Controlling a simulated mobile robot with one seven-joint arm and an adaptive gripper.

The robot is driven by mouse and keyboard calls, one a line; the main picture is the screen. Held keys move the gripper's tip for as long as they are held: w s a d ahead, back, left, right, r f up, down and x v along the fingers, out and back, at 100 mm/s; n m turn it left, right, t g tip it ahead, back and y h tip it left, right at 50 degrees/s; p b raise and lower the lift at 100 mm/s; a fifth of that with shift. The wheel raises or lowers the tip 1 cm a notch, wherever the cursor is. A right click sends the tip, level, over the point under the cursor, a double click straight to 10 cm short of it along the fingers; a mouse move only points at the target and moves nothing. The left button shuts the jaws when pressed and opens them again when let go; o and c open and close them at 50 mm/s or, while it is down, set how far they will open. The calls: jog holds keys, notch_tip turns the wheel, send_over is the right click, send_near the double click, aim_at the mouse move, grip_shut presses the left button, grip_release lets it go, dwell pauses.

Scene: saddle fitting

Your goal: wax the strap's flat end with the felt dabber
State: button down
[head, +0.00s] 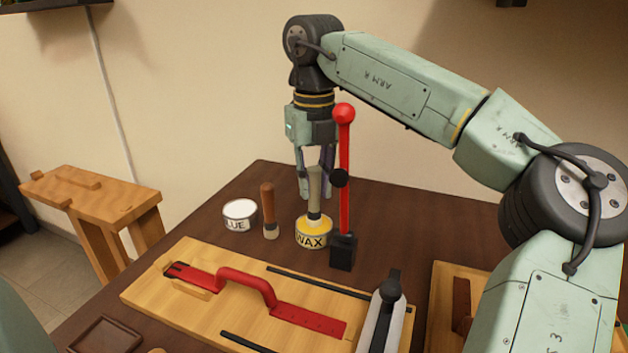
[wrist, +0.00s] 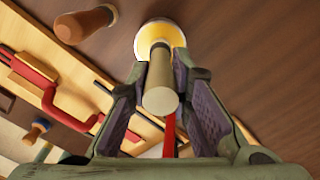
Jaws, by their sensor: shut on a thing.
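My gripper (head: 315,180) points down over the wax tin (head: 312,236), shut on the pale handle of the felt dabber (head: 315,186). The dabber is upright, its dark lower end at the tin's open top; I cannot tell if it touches the wax. In the wrist view, the dabber's handle (wrist: 160,95) stands between the fingers (wrist: 160,85), with the yellow wax tin (wrist: 160,33) behind its far end. The red strap (head: 308,318) lies on the light wooden board (head: 225,317), with a raised loop mid-length and a flat stretch to its right.
The glue tin (head: 240,214) and a brown-handled tool (head: 268,208) stand left of the wax. A red lever with a ball top and black base (head: 343,251) stands close to my gripper's right. A grey-and-black lever tool (head: 386,315) stands at the board's right end.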

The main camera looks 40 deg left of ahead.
dwell(0.3)
notch_tip(320, 180, up, 7)
jog(key=p, duration=0.7)
jog(key=shift+f, duration=0.1)
dwell(0.4)
